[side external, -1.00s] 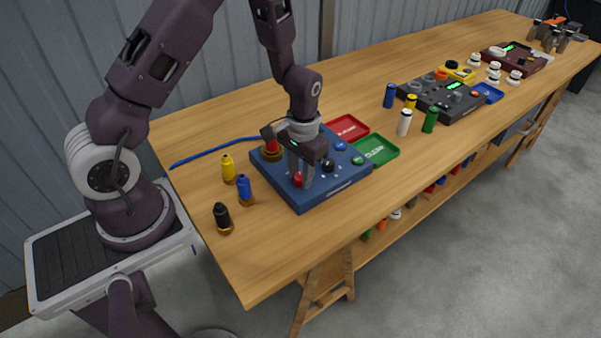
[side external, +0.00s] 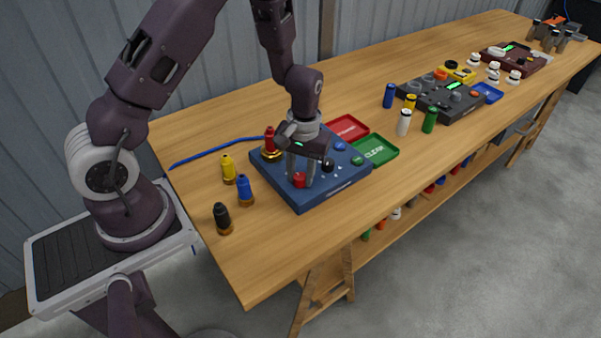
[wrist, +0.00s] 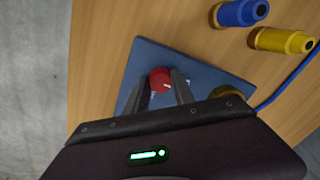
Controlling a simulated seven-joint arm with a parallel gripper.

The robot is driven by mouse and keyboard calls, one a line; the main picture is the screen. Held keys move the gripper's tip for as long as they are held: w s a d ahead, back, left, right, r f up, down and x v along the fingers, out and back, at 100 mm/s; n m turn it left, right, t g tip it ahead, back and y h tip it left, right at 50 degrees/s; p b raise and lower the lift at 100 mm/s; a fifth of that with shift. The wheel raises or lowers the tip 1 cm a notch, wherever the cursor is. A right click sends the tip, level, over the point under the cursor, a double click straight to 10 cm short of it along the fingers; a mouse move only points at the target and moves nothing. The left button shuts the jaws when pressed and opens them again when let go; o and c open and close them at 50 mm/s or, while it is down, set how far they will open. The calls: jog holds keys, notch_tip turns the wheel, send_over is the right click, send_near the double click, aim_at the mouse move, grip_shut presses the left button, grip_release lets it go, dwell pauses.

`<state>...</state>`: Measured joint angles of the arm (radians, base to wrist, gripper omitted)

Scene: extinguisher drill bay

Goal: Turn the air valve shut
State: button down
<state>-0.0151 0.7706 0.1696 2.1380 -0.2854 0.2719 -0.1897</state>
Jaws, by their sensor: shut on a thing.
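The blue box (side external: 335,190) stands at the near left of the table. A round red knob (side external: 299,181), seemingly the air valve, sits on its top near the front left corner. My gripper (side external: 301,175) points down over the box, its fingers on either side of this knob and shut on it. In the wrist view the red knob (wrist: 160,80) shows a short white mark, with a gripper finger on each side. The gripper's body hides part of the box's top.
A red bottle (side external: 269,141) stands at the box's back left corner, close to my gripper. Yellow (side external: 228,169), blue (side external: 244,190) and black (side external: 222,217) bottles stand left of the box. Red (side external: 347,127) and green (side external: 376,150) trays lie behind it.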

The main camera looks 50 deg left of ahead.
aim_at(302, 177)
jog(key=c, duration=1.1)
grip_release()
jog(key=shift+o, duration=0.2)
notch_tip(302, 177, up, 7)
jog(key=shift+w+d+r, duration=0.1)
jog(key=shift+d, duration=0.05)
jog(key=s+d+r+m+t, duration=0.2)
jog(key=s+d+r, duration=0.1)
jog(key=r, duration=0.7)
jog(key=s+d+r+m+t, duration=0.1)
jog(key=s+r+m+t, duration=0.1)
jog(key=s+r, duration=0.3)
jog(key=s+d+r+m+t, duration=0.1)
jog(key=s+r, duration=0.5)
jog(key=s, duration=0.6)
jog(key=shift+d+m+t, duration=0.35)
jog(key=shift+m+t, duration=0.15)
jog(key=shift+m, duration=0.5)
